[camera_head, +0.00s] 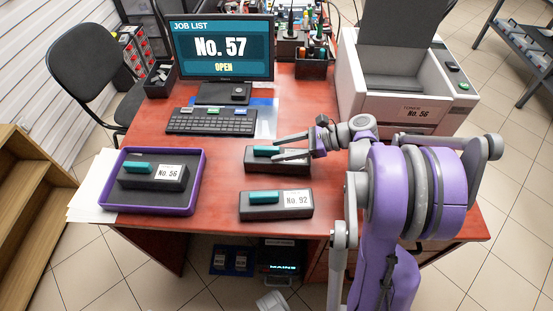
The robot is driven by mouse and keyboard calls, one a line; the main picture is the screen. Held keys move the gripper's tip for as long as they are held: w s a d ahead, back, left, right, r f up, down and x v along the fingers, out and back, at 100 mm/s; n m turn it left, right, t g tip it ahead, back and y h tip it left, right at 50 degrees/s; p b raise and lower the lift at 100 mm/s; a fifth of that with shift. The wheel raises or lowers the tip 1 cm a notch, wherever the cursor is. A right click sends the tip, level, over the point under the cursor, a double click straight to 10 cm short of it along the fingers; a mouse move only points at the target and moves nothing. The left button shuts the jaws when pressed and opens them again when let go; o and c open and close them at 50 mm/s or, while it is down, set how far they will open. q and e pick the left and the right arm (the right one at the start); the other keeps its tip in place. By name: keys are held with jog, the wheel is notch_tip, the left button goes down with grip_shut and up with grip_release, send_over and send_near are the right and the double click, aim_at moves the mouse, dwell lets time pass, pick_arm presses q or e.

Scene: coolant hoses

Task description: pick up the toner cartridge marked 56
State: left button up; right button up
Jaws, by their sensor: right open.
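The toner cartridge marked No. 56 (153,177) is a dark block with a teal handle and a white label. It lies in a purple-rimmed tray (198,180) at the left of the desk. My right gripper (277,148) is open, well to the right of that tray. Its fingers are over or beside another dark cartridge (290,168) with a teal handle, partly covering it; its label is hidden. I cannot tell whether they touch. A cartridge marked No. 92 (276,205) lies in front of that one. My left gripper is not in view.
A monitor (222,48) reads "No. 57 OPEN", with a keyboard (212,122) before it. An open printer labelled No. 56 (400,115) stands at the right. Pen holders (314,66) are at the back. Bare desk lies between the tray and the right-hand cartridges.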

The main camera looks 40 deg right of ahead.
jog(key=shift+x, duration=0.85)
grip_shut()
dwell(0.8)
